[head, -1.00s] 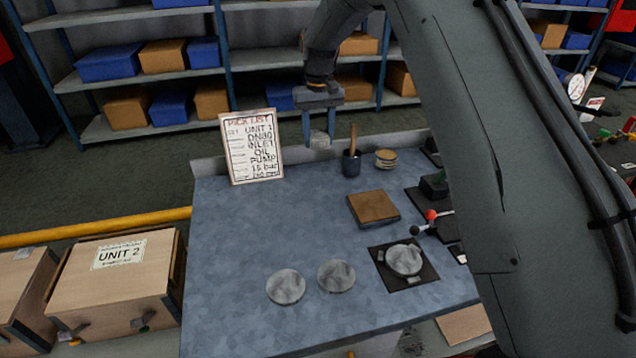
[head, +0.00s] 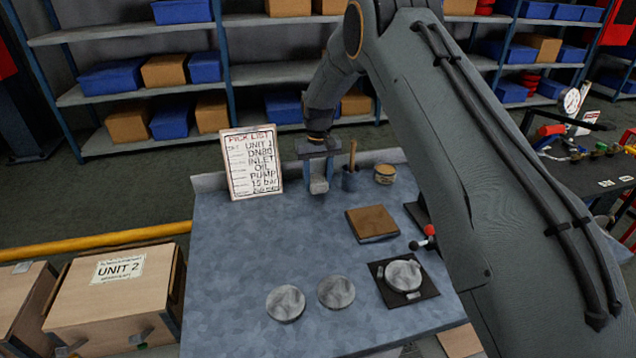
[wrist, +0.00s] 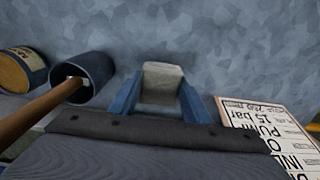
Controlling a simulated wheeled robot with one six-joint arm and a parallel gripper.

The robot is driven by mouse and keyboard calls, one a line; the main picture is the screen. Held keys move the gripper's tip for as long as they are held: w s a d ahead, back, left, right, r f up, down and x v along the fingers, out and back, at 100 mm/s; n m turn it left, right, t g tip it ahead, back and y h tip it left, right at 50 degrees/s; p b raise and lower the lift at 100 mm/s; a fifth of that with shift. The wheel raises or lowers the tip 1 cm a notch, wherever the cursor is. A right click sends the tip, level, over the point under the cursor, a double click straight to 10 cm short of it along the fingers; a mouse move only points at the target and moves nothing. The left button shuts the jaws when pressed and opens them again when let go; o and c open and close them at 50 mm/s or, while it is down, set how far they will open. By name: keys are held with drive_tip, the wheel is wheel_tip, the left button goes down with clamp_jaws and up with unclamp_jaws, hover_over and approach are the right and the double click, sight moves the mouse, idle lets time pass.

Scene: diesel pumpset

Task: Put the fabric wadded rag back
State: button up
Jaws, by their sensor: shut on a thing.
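The wadded fabric rag (head: 319,185) is a pale grey lump low between the fingers of my gripper (head: 318,179), close above the back of the blue-grey bench top. In the wrist view the rag (wrist: 162,80) sits between the two blue fingertips of my gripper (wrist: 160,98), which is shut on it. I cannot tell whether the rag touches the bench.
The pick-list board (head: 252,163) stands just left of my gripper. A dark cup (head: 350,180) with a wooden handle and a round tin (head: 384,174) stand just right. A brown pad (head: 372,222) and round grey discs lie nearer. The left middle of the bench (head: 240,240) is clear.

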sight(319, 179)
drive_tip(key=shift+f, duration=0.65)
drive_tip(key=shift+f, duration=0.1)
drive_tip(key=o, duration=1.1)
wheel_tip(319, 179, up, 12)
drive_tip(key=b, duration=0.3)
drive_tip(key=shift+f+b, duration=0.25)
drive_tip(key=shift+b, duration=0.15)
drive_tip(key=shift+s+d+r, duration=0.1)
drive_tip(key=shift+r, duration=0.3)
